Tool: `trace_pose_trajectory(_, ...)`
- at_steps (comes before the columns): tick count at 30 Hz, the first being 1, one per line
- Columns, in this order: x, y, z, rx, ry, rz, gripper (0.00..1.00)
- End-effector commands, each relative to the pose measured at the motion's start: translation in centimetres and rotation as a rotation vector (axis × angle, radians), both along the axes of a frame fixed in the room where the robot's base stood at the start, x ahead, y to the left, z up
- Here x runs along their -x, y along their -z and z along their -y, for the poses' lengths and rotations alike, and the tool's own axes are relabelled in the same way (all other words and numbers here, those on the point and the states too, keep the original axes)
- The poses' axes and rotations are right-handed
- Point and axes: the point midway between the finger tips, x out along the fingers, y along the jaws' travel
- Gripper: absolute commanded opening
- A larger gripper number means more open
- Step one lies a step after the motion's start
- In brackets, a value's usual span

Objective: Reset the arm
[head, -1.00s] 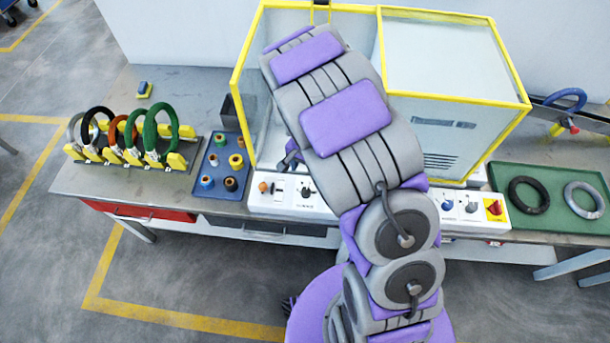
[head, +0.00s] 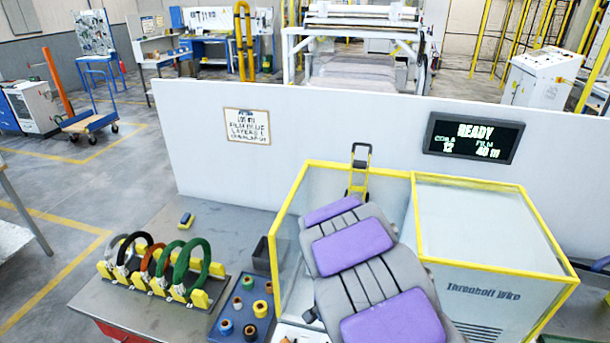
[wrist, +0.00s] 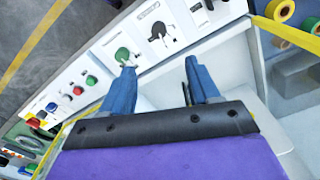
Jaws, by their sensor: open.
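My gripper (wrist: 159,65) shows in the wrist view as two blue fingers, spread apart with nothing between them. It is over the machine's white control panel (wrist: 182,50). The left fingertip appears close to a green knob (wrist: 122,55); I cannot tell whether they touch. A black switch (wrist: 158,31) lies beyond the fingers. In the head view my purple and grey arm stands in front of the yellow-framed wrapping machine (head: 490,230) and hides part of it. My gripper is not clearly visible there.
A rack of coils (head: 182,268) and a blue tray of film rolls (head: 225,326) stand on the bench (head: 120,305) to the left. A low white wall (head: 330,135) runs behind. Its display (head: 474,137) reads READY. A sign (head: 247,126) hangs left of it.

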Motion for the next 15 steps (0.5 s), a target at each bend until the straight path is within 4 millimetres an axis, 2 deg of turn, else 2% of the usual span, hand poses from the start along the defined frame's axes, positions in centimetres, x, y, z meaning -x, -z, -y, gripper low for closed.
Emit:
trace_pose_trajectory(4,1.0,-1.3,0.3,-0.003,-0.026,-0.004,0.61)
trace_pose_trajectory(7,2.6,-3.2,0.6,-0.01,-0.065,-0.009,0.61)
trace_pose_trajectory(15,9.3,-8.4,1.4,-0.039,-0.219,-0.047,0.61)
